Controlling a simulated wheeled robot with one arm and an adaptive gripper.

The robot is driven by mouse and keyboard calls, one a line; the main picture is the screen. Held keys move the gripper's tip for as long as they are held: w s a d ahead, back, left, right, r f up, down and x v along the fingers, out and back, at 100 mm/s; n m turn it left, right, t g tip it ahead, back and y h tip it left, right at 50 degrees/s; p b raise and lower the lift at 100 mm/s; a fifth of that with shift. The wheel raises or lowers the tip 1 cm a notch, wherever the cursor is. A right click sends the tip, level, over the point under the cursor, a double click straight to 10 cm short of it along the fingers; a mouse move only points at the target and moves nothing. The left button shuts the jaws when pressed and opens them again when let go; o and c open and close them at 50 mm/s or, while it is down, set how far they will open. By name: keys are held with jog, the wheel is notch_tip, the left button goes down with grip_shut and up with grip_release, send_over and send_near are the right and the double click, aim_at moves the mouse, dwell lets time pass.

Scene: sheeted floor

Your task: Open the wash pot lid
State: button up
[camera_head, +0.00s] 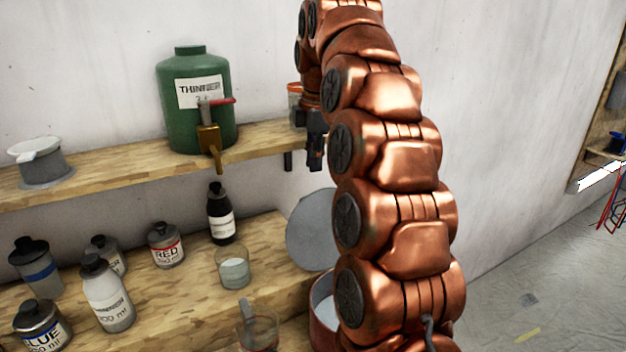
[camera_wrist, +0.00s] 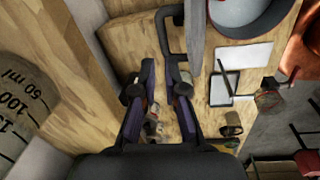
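The wash pot (camera_head: 322,318) is a red pot with a pale inside, partly hidden behind my arm; its rim and inside also show in the wrist view (camera_wrist: 245,14). Its grey round lid (camera_head: 310,232) stands raised, nearly upright, at the pot's back. In the wrist view the lid (camera_wrist: 195,35) shows nearly edge-on, with a dark U-shaped handle (camera_wrist: 163,35) on its left side. My gripper (camera_wrist: 163,68) is open, its fingers apart near the lower end of the handle; I cannot tell whether they touch it. In the head view my gripper (camera_head: 303,160) points down above the lid.
A green thinner jug (camera_head: 185,115) with a tap stands on the upper shelf (camera_head: 110,168), left of my gripper. Several paint bottles, including a black one (camera_head: 221,215), and a glass beaker (camera_head: 233,270) stand on the lower bench (camera_head: 180,290). Floor to the right is mostly clear.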

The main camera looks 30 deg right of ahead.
jog(key=m+b, duration=0.1)
jog(key=m, duration=0.2)
grip_shut()
jog(key=m+b, duration=0.1)
jog(key=m, duration=0.3)
jog(key=f+m+t+b, duration=0.1)
jog(key=m+b, duration=0.1)
jog(key=m, duration=0.2)
jog(key=m+t+b, duration=0.1)
jog(key=m+b, duration=0.1)
jog(key=m, duration=0.3)
jog(key=shift+w+d+f, duration=0.1)
jog(key=shift+d+f, duration=0.1)
jog(key=shift+f, duration=0.1)
jog(key=x, duration=0.6)
jog(key=shift+w+f+p, duration=0.15)
jog(key=shift+f+p, duration=0.2)
